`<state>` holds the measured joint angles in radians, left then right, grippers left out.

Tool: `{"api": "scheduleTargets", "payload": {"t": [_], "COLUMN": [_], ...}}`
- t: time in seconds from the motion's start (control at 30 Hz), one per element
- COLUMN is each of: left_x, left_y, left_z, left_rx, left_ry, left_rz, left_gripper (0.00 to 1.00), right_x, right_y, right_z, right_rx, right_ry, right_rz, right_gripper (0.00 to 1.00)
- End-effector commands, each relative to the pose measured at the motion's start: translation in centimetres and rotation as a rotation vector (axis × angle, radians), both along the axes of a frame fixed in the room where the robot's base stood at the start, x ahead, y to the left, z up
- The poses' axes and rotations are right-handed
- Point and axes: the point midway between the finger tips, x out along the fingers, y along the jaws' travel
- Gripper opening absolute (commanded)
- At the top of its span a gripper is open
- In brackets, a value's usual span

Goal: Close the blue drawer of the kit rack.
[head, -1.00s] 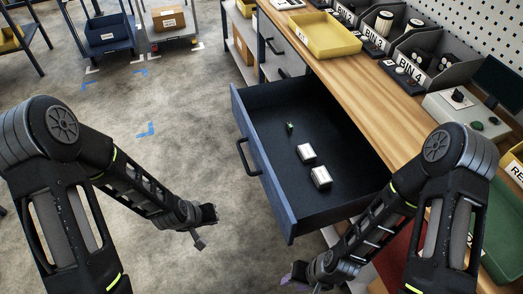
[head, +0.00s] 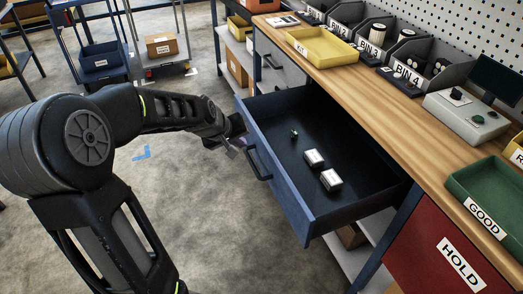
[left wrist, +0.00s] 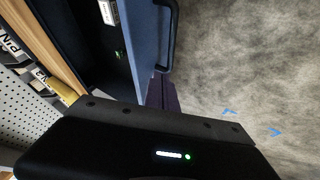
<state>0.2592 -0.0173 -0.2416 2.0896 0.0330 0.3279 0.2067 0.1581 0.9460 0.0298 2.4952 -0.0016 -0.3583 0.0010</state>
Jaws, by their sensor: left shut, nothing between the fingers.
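The blue drawer (head: 285,180) of the kit rack stands open under the wooden worktop, with a dark handle (head: 254,164) on its front. Two small white boxes (head: 314,159) and a small green item (head: 294,133) lie inside. My left gripper (head: 238,147) is shut and empty at the outer side of the drawer front, near its far end and close to the handle. In the left wrist view its purple fingers (left wrist: 162,93) are beside the blue front (left wrist: 146,40) and below the handle (left wrist: 172,35). I cannot tell whether they touch. My right gripper is out of view.
The worktop (head: 400,110) carries a yellow tray (head: 321,47), several labelled bins, a control box (head: 466,112) and a green tray (head: 488,190). A red HOLD panel (head: 445,245) is right of the drawer. Trolleys stand at the back left. The floor before the drawer is clear.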

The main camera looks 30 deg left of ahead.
Motion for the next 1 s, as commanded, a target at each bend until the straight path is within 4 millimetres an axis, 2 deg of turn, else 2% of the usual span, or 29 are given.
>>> {"api": "scheduleTargets", "payload": {"t": [0.37, 0.57, 0.8, 1.0], "left_x": [0.3, 1.6, 4.1, 5.7], "left_y": [0.0, 0.0, 0.2, 0.3], "left_z": [-0.5, -2.4, -5.8, -7.6], "left_rx": [0.001, 0.000, 0.001, 0.001], "left_ry": [-0.001, 0.001, 0.001, -0.001], "left_rz": [0.000, 0.000, -0.001, 0.000], "left_gripper": [0.00, 0.00, 0.00, 0.00], "right_x": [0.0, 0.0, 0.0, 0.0], "right_y": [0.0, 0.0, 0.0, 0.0], "right_z": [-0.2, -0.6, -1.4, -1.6], "right_rx": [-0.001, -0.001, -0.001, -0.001], "right_ry": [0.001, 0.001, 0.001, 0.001], "right_rz": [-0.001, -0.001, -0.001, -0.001], "right_gripper": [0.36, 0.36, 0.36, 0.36]}}
